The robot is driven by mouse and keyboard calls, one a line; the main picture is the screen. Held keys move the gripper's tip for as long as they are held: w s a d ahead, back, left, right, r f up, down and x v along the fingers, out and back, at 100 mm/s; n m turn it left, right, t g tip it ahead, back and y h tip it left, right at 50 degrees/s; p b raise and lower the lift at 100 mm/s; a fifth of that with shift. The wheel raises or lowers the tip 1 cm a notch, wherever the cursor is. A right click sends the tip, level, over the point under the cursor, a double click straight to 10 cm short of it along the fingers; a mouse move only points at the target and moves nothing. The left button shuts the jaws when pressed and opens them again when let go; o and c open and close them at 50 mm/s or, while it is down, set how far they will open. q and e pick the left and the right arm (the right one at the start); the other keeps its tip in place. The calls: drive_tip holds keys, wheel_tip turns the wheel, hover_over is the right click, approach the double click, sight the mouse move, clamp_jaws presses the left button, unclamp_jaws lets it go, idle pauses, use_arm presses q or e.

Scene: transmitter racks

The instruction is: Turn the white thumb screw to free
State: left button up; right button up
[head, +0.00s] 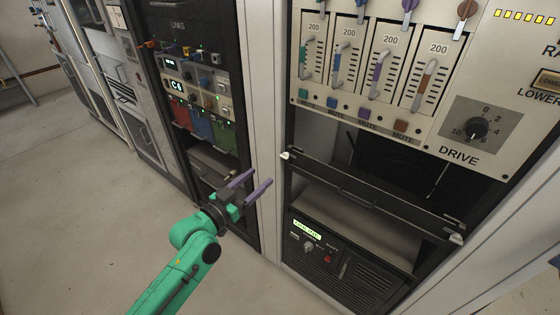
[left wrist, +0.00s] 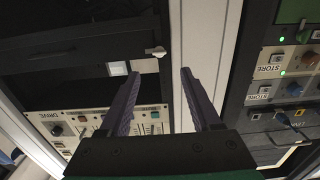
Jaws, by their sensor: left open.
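A small white thumb screw (head: 285,155) sits at the left end of a dark drawer front (head: 370,194) in the right-hand rack. A second white screw (head: 456,239) sits at the drawer's right end. In the left wrist view a pale screw (left wrist: 156,51) shows just beyond the fingertips, and it looks like the left-end one. My left gripper (head: 261,177) is open and empty, with purple fingers, to the left of and below the left-end screw in the head view. Its fingers also show in the left wrist view (left wrist: 160,73), apart from the screw. My right gripper is out of view.
Above the drawer is a cream panel with several sliders and a DRIVE knob (head: 476,129). Below is a dark unit with a lit green display (head: 306,230). A pale rack post (head: 262,100) separates the racks. Open floor (head: 80,210) lies to the left.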

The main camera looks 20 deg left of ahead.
sight(288, 157)
use_arm(q)
drive_tip(key=x, duration=1)
drive_tip(key=shift+w+d, duration=0.15)
drive_tip(key=shift+w, duration=0.15)
clamp_jaws()
